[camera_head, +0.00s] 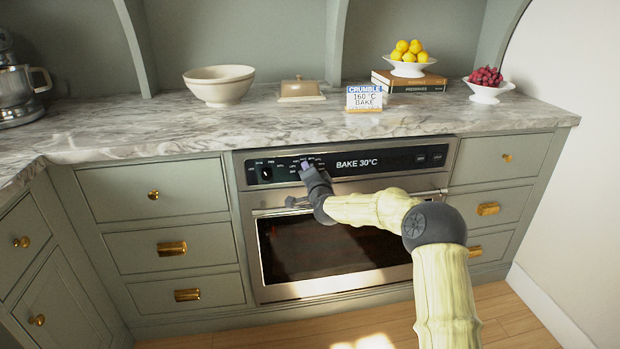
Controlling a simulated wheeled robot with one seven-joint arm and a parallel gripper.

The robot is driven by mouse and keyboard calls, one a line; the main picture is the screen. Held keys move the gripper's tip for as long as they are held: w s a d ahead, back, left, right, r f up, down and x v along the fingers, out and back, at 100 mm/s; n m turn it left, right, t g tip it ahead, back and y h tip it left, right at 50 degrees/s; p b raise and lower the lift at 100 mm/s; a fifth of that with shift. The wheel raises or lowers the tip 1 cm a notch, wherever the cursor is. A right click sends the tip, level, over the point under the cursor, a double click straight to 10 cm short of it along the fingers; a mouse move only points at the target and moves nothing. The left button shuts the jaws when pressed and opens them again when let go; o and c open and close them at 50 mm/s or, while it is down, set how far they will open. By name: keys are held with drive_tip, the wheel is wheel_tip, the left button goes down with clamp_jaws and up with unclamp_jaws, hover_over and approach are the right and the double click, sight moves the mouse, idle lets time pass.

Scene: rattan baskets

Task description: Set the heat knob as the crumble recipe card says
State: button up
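The recipe card (364,98) stands on the counter and reads "CRUMBLE 160 °C BAKE". The oven's black control panel (395,160) has a lit display (357,163) reading "BAKE 30°C". A round black knob (267,174) with markings around it shows at the panel's left. My gripper (305,167) is at the panel just right of that knob, over a second ring of markings. The heat knob there is hidden behind my gripper. I cannot tell whether the fingers are closed on it.
The oven door handle (400,196) runs across below the panel, close under my arm. Drawers with brass pulls flank the oven (330,255). On the marble counter (240,118) stand a cream bowl (219,87), a butter dish (300,89), books (420,86) and fruit stands.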

drive_tip(key=shift+d, duration=0.1)
idle(0.4)
drive_tip(key=o, duration=1)
drive_tip(key=shift+s, duration=0.1)
drive_tip(key=p+v, duration=0.1)
drive_tip(key=v, duration=1.6)
drive_tip(key=shift+s+p, duration=0.1)
drive_tip(key=shift+p, duration=0.3)
